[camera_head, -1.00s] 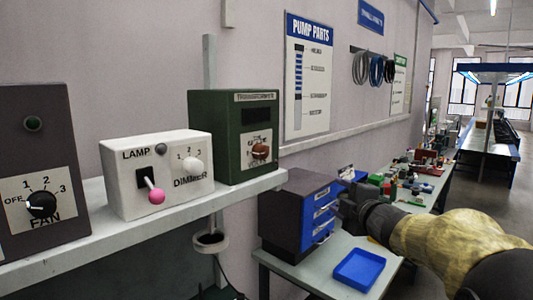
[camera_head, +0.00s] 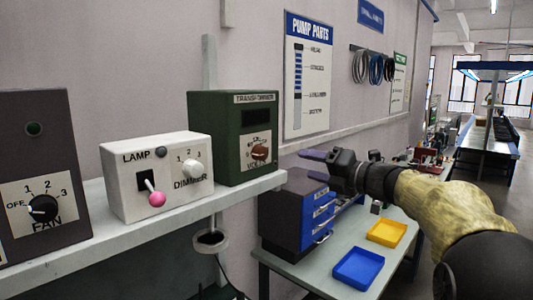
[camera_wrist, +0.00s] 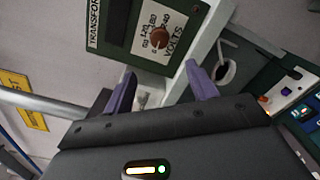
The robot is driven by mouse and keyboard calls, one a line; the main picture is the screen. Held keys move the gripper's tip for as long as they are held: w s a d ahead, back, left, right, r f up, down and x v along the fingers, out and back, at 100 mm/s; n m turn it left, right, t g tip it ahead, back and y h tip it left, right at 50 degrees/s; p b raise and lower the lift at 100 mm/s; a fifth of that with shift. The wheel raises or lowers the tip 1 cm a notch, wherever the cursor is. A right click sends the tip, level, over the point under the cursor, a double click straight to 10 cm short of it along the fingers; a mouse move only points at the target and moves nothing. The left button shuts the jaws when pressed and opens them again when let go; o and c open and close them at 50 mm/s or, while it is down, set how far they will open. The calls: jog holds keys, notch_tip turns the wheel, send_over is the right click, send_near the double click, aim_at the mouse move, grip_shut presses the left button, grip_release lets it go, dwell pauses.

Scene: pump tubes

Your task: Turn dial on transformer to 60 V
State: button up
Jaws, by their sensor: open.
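The green transformer box (camera_head: 230,138) stands at the right end of the shelf in the head view. Its brown dial (camera_head: 260,153) sits on a white scale plate on the front. In the wrist view the transformer (camera_wrist: 112,38) is at the top, with the dial (camera_wrist: 160,36) and the word VOLTS beside it. The dial's exact setting is too small to read. My gripper (camera_head: 310,159) is open and empty, to the right of the transformer and apart from it. Its two purple fingers (camera_wrist: 157,80) point toward the transformer in the wrist view.
A white lamp box (camera_head: 150,172) and a grey fan box (camera_head: 40,190) stand left on the shelf (camera_head: 110,225). A blue-drawer cabinet (camera_head: 290,215), a blue tray (camera_head: 358,268) and a yellow tray (camera_head: 386,233) are on the table below. A ring holder (camera_head: 210,241) hangs under the shelf.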

aim_at(264, 154)
jog(key=p+x, duration=0.6)
jog(key=x, duration=0.8)
jog(key=shift+w+a+r, duration=0.1)
jog(key=shift+a, duration=0.1)
jog(key=shift+w+a, duration=0.3)
jog(key=shift+c, duration=0.4)
jog(key=c, duration=0.9)
